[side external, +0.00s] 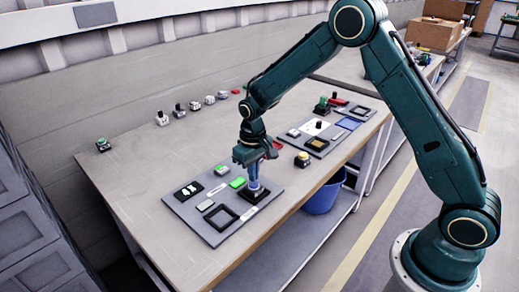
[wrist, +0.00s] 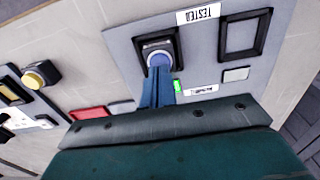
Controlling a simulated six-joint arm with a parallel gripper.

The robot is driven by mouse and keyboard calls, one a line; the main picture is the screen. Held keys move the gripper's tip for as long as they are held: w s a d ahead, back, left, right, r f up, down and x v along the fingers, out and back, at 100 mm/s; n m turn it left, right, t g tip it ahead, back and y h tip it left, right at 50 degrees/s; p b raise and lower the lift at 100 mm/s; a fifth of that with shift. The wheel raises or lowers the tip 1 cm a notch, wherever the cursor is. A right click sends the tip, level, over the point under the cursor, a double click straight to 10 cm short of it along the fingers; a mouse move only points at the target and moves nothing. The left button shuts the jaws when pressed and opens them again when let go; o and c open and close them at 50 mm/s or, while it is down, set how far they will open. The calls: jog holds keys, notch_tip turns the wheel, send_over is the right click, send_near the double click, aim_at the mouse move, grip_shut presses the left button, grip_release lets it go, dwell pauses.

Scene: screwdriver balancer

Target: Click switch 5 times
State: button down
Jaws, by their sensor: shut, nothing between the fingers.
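A switch (wrist: 147,46) sits in a black square socket on the grey tester board (wrist: 122,62). It has a pale round rim in the wrist view, and its centre is hidden by my fingertips. In the side view the black socket (side external: 266,202) is at the board's right corner. My gripper (side external: 254,185) points down over it. Its blue fingers (wrist: 158,66) are shut together with nothing between them, their tips at the switch's top. I cannot tell whether the switch is pressed down.
An empty black frame (side external: 223,216) lies on the board beside the switch. A yellow-topped button (side external: 302,159) stands right of the board, with a second board (side external: 345,130) beyond. Several small switches (side external: 195,105) line the table's back.

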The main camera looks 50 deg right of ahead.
jog(key=shift+f, duration=0.7)
dwell(0.8)
jog(key=shift+r, duration=3.5)
notch_tip(320, 180, up, 6)
